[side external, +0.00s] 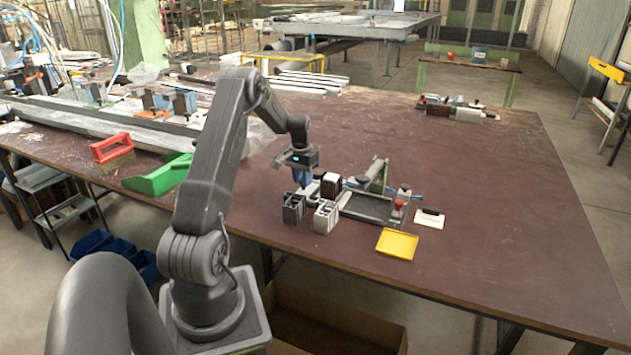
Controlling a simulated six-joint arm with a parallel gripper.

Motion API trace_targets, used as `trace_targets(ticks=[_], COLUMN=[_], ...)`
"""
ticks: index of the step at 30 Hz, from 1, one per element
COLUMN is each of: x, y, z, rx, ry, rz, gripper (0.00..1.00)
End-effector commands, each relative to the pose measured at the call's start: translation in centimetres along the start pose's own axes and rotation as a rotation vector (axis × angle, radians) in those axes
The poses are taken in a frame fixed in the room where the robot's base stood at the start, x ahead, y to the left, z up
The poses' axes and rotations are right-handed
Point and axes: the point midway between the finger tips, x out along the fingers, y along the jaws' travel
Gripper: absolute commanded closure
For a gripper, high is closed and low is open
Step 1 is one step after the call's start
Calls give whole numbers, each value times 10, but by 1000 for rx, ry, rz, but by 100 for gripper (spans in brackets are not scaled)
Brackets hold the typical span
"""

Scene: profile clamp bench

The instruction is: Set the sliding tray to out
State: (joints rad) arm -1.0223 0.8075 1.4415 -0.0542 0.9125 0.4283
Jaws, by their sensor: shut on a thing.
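A grey clamp fixture (368,208) with a flat plate, rails and upright parts sits on the brown table. I cannot clearly make out which part of it is the sliding tray. My gripper (303,180) points down at the fixture's left end, behind the dark and light blocks. Its blue fingers are shut on a small part there, which is mostly hidden. A shallow yellow tray (397,244) lies flat on the table in front of the fixture, apart from my gripper.
A dark slotted block (292,208) and a light one (325,216) stand just in front of my gripper. A black-and-white block (331,185) is close on its right. A red-topped knob (398,205) and white card (429,218) are further right.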

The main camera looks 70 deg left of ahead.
Motion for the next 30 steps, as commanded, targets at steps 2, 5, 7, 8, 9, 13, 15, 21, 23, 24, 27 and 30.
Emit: trace_targets(ticks=[2, 5, 7, 8, 9, 13, 15, 21, 23, 24, 27, 30], x=[0, -1, -1, -1, -1, -1, -1, 0, -1, -2, -9, -24], y=[-5, -6, -7, -7, -7, -7, -6, -4, -4, -4, -4, -4], z=[0, 0, 0, 0, 0, 0, 0, 0, 0, 0, 0, 0], rx=[-2, -2, -2, -2, -2, -2, -1, -1, -1, -1, 0, -1], ry=[4, 4, 5, 5, 5, 4, 4, 2, 2, 2, 4, 5], rz=[-6, -7, -9, -9, -10, -9, -8, -6, -6, -6, -6, -7], gripper=[100, 100, 100, 100, 70, 58, 51, 47, 47, 47, 47, 47])
